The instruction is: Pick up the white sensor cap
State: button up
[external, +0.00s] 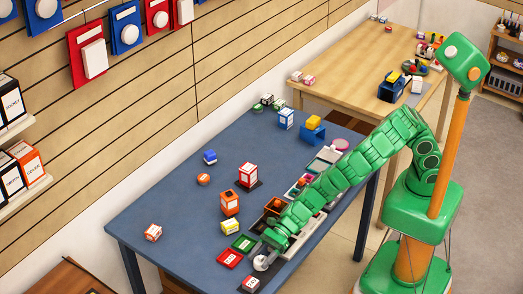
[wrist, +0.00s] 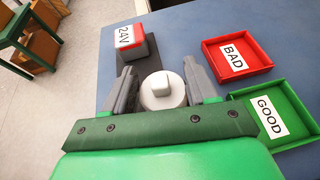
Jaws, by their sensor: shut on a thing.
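The white sensor cap (wrist: 157,98) is a round white disc with a raised knob on top, seen between my gripper's two grey fingers in the wrist view. My gripper (wrist: 163,88) is shut on it, one finger on each side. In the external view my gripper (external: 266,256) is low over the near end of the blue table, with the white cap (external: 260,264) at its tip. The cap's underside is hidden, so I cannot tell whether it touches the table.
A red BAD tray (wrist: 236,79) and a green GOOD tray (wrist: 304,119) lie to the right in the wrist view. A red-and-white 24V box (wrist: 128,36) stands just beyond the fingers. Several small boxes stand on the blue table (external: 170,205).

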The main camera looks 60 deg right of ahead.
aim_at(261, 256)
jog(key=shift+r, duration=0.1)
jog(key=shift+r, duration=4.85)
